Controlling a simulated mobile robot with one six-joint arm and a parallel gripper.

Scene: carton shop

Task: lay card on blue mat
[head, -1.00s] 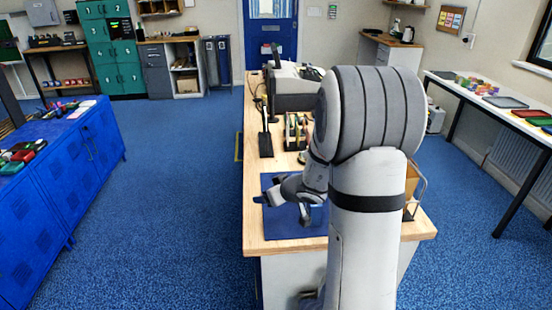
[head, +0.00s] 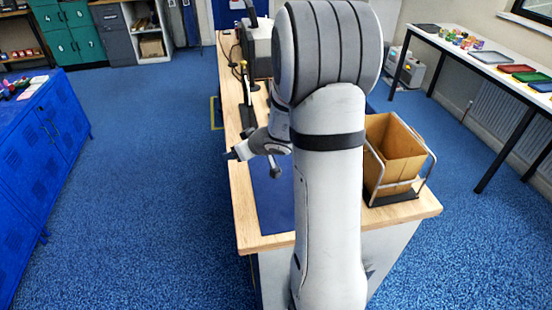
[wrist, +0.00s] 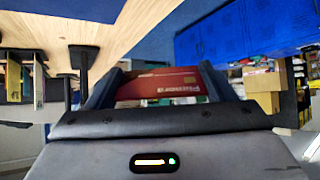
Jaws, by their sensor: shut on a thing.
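A red card (wrist: 160,85) with pale lettering is held between the fingers of my gripper (wrist: 158,88) in the wrist view. In the head view my gripper (head: 232,154) points left, over the left edge of the bench beyond the mat's far part; the card cannot be made out there. The blue mat (head: 272,205) lies flat on the wooden bench top. My arm hides its right side, and the part that shows is bare.
A brown carton (head: 392,155) stands in a wire holder on the bench's right side. A dark upright stand (head: 246,95) and a grey machine (head: 258,50) are farther back on the bench (head: 247,212). Blue cabinets (head: 45,150) stand left across open floor.

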